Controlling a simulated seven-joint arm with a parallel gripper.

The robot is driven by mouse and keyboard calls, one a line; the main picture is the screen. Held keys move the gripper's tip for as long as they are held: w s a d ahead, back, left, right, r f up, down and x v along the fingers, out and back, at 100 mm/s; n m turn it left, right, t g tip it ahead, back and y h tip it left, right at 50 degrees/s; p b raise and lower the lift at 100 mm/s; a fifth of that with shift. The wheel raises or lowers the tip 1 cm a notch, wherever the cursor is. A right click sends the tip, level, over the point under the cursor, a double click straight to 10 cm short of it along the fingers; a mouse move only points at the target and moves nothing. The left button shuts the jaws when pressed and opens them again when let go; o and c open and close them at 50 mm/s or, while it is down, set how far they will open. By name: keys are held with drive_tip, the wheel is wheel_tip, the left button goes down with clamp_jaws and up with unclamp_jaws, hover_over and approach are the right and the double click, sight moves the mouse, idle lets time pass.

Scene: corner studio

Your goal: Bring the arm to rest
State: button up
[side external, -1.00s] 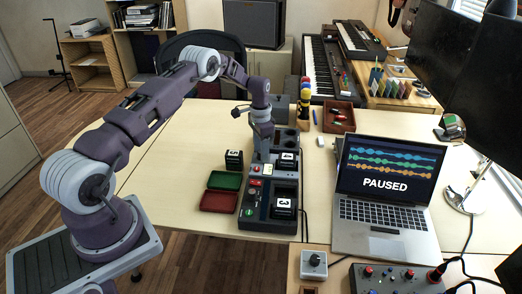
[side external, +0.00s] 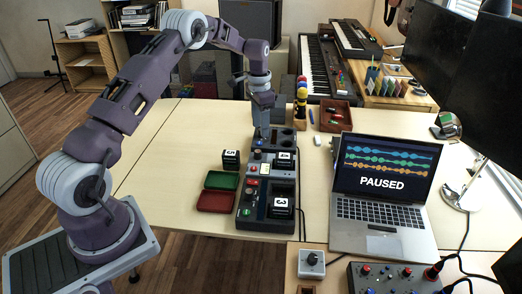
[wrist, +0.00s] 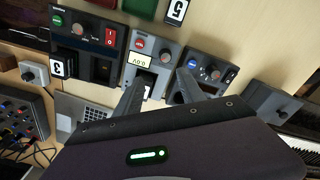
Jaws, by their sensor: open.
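My gripper (side external: 263,133) points down above the far part of a dark grey device (side external: 250,215) with several panels, buttons and knobs. In the wrist view, my gripper's two fingers (wrist: 160,84) are apart with nothing held between them. Beyond them is a panel with a small display reading 0.0 (wrist: 139,59). A black block marked 3 (side external: 281,205) sits in the near bay of the device. Another black numbered block (side external: 284,158) sits in the middle bay. My arm is raised and bent over the table.
A loose black block (side external: 231,159) stands left of the device. A green tray (side external: 221,180) and a red tray (side external: 215,202) lie beside it. A laptop (side external: 382,190) reading PAUSED stands right. Colored stacked pieces (side external: 302,100) stand behind. The table's left part (side external: 165,160) is clear.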

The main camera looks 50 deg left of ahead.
drive_tip(key=s+d+r+t, duration=0.1)
drive_tip(key=s+d+r, duration=0.4)
drive_tip(key=r, duration=0.3)
drive_tip(key=s+d+r+n+t, duration=0.1)
drive_tip(key=s+d+r, duration=0.4)
drive_tip(key=r, duration=0.3)
drive_tip(key=s+d+r+t, duration=0.1)
drive_tip(key=s+d+r, duration=0.35)
drive_tip(key=r, duration=0.25)
drive_tip(key=s+d+n+t, duration=0.1)
drive_tip(key=s+d, duration=0.2)
drive_tip(key=s, duration=0.7)
drive_tip(key=s+d+t, duration=0.1)
drive_tip(key=s+d, duration=0.3)
drive_tip(key=s, duration=0.7)
drive_tip(key=shift+f+n, duration=0.35)
drive_tip(key=shift+n, duration=0.05)
